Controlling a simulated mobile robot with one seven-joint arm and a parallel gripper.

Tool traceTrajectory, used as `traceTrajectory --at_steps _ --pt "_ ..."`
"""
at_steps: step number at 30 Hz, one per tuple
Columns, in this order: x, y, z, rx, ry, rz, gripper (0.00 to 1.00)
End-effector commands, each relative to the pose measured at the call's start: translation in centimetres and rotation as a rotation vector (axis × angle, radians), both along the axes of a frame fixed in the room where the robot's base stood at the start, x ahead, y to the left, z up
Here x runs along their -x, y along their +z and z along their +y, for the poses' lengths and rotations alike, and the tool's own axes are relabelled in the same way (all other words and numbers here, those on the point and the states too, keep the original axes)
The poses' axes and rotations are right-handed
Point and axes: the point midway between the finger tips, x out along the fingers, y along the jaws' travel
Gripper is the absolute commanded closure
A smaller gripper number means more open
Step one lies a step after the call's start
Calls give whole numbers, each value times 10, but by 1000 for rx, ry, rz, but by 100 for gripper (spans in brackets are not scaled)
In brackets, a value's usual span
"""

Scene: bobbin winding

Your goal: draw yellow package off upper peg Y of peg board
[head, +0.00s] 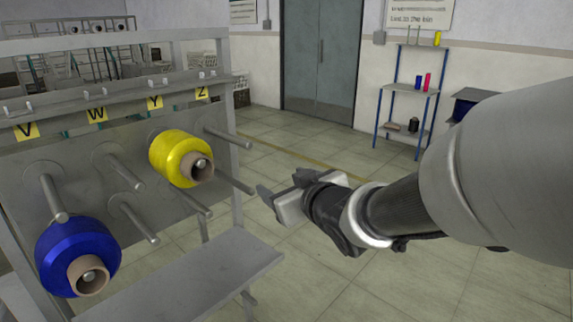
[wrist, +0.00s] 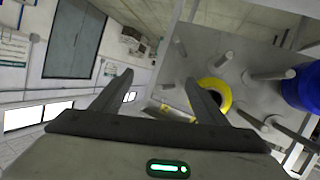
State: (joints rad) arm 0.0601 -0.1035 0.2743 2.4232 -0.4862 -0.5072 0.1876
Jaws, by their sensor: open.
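The yellow package (head: 181,158) sits on the upper peg below the Y label (head: 155,103) of the grey peg board (head: 125,190). Its brown core and the peg's tip face outward. My gripper (head: 283,188) is open and empty, to the right of the package and apart from it, beyond the ends of the Z pegs. In the wrist view the yellow package (wrist: 226,92) shows partly behind the right finger of my gripper (wrist: 160,82); that finger hides part of it.
A blue package (head: 78,250) hangs on a lower peg at the left. Bare pegs (head: 228,137) stick out beside and below the yellow package. A grey shelf (head: 190,280) juts out below the board.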

Motion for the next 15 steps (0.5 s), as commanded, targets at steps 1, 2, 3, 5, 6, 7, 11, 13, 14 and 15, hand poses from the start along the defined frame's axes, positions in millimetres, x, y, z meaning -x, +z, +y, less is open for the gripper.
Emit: traceTrajectory --at_steps 1,2,3,5,6,7,11,13,14,15 --pt "-2 -7 27 -58 83 -19 33" --pt "-1 -7 43 -96 133 -35 33" --pt "2 -6 61 -146 191 -54 33" --pt "8 -4 83 -213 264 -74 33" --pt "12 -2 93 -252 302 -85 33" --pt "14 0 100 -276 325 -91 33" --pt "21 4 115 -337 382 -106 33" --pt "20 5 119 -346 390 -110 33" --pt "19 5 120 -346 391 -109 33" --pt "17 5 123 -346 390 -110 33"
